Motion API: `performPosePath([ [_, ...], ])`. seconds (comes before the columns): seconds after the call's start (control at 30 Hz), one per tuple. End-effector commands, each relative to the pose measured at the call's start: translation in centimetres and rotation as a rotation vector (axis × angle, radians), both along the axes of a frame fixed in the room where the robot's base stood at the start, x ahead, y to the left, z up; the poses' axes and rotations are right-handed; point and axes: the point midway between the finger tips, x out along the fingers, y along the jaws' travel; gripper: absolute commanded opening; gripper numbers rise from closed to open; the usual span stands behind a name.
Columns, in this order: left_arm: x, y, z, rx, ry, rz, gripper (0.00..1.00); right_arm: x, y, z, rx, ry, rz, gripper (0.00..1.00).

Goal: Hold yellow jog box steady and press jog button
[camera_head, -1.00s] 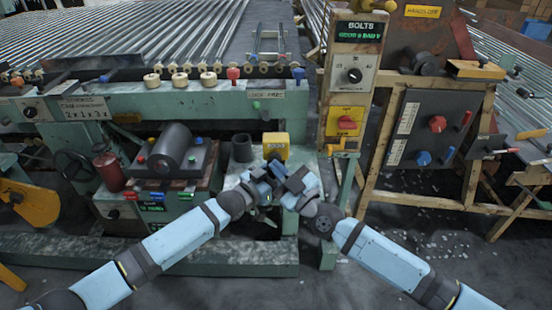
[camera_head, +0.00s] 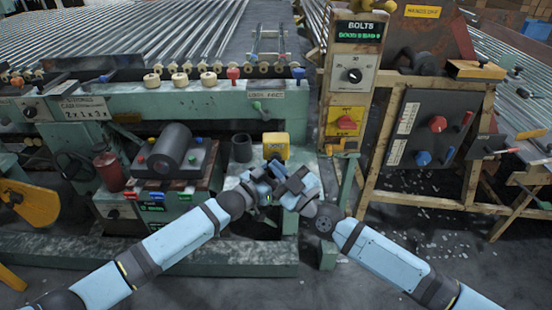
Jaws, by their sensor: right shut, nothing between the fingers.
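The yellow jog box (camera_head: 276,145) stands on the small green machine shelf (camera_head: 232,168) at the centre, with a dark label on its front. My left gripper (camera_head: 268,176) is just below and in front of the box's left side; its fingers are small and overlap the other gripper. My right gripper (camera_head: 281,168) is shut at the box's lower front, with nothing between its fingers. I cannot tell whether either gripper touches the box. The jog button cannot be made out; the grippers cover the lower front of the box.
A dark cup (camera_head: 242,148) stands just left of the box. A dark cylinder unit (camera_head: 173,150) and a red bottle (camera_head: 108,168) are further left. A post with a red switch (camera_head: 347,123) rises to the right. A wooden-framed panel (camera_head: 425,135) stands beyond it.

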Motion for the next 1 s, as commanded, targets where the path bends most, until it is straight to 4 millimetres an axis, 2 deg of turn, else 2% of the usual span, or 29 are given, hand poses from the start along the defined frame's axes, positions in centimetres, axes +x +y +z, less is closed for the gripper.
performPosePath([
  [0.73, 0.00, 0.00, -0.01, 0.000, 0.000, 0.000, 0.17, 0.04, 0.00, 0.00, 0.000, 0.000, 0.000, 0.00],
  [1.0, 0.00, 0.00, -0.01, 0.000, 0.000, 0.000, 0.17, 0.79, 0.02, 0.01, -0.001, -0.001, 0.000, 0.00],
])
